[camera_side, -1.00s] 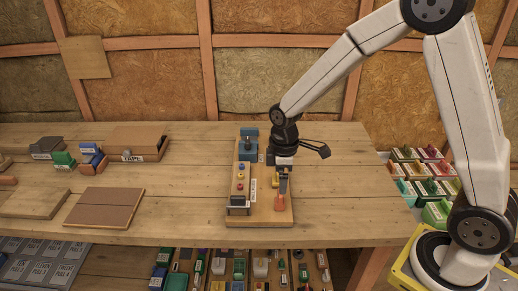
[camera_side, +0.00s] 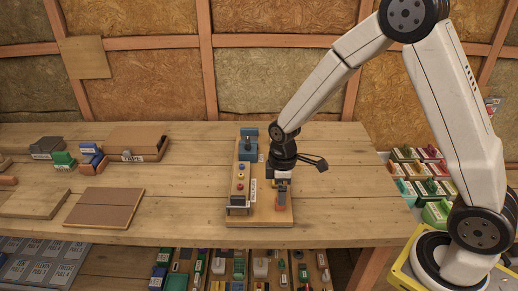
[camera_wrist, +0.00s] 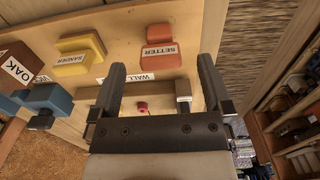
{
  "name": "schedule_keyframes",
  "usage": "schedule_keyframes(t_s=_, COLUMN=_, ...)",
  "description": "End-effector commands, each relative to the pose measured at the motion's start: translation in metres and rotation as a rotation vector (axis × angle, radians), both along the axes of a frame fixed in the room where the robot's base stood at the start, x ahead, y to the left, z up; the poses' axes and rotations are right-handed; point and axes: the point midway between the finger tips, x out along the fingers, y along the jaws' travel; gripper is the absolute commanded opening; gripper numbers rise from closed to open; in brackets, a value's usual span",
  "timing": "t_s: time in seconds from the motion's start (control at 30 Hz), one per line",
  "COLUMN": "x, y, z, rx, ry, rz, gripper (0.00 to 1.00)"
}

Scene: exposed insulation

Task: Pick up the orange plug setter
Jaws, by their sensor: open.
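The orange plug setter (camera_wrist: 160,50), with a label reading "SETTER", stands on the wooden board in the wrist view. It also shows in the side view (camera_side: 281,204) near the front right of the board (camera_side: 262,217), partly hidden behind my gripper (camera_side: 282,186).
A yellow sander block (camera_wrist: 80,50) sits beside the setter. A blue piece (camera_side: 249,136) stands at the board's back, and a dark metal-like block (camera_side: 238,204) at its front left. Bare tabletop (camera_side: 185,165) lies to the left.

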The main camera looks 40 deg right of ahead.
Motion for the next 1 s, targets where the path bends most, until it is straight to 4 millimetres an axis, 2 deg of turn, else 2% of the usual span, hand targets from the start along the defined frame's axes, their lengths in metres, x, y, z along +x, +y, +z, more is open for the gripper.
schedule_keyframes(t_s=0.2, x=0.0, y=0.001, z=-0.024, rx=0.0, ry=0.003, rz=0.0, gripper=1.0)
schedule_keyframes(t_s=0.37, x=0.0, y=0.001, z=-0.035, rx=0.0, ry=0.001, rz=0.0, gripper=1.0)
schedule_keyframes(t_s=0.93, x=0.0, y=0.001, z=-0.038, rx=0.0, ry=-0.001, rz=0.0, gripper=1.0)
schedule_keyframes(t_s=0.97, x=0.0, y=0.001, z=-0.038, rx=0.0, ry=-0.001, rz=0.0, gripper=0.97)
schedule_keyframes(t_s=1.0, x=0.0, y=0.001, z=-0.038, rx=0.0, ry=-0.001, rz=0.0, gripper=0.84)
